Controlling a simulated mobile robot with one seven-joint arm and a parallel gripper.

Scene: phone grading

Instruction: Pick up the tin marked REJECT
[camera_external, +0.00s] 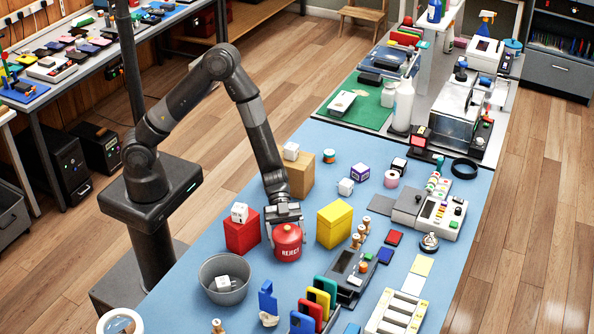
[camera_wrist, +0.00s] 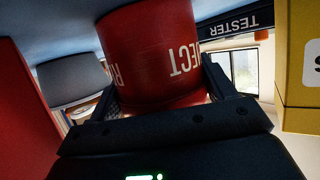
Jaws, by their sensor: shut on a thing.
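The red tin marked REJECT (camera_external: 288,244) is round with white lettering, between a red box and a yellow box on the blue table. My gripper (camera_external: 285,214) comes down on it from above and is shut on it. In the wrist view the tin (camera_wrist: 150,50) fills the upper middle, with part of its lettering showing. My gripper's two fingers (camera_wrist: 160,95) lie on either side of it. I cannot tell whether the tin touches the table or is slightly lifted.
The red box (camera_external: 242,236) with a white cube on top stands close left. The yellow box (camera_external: 335,224) stands close right. A grey bucket (camera_external: 224,290) holding a white plug is in front left. A cardboard box (camera_external: 298,175) stands behind.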

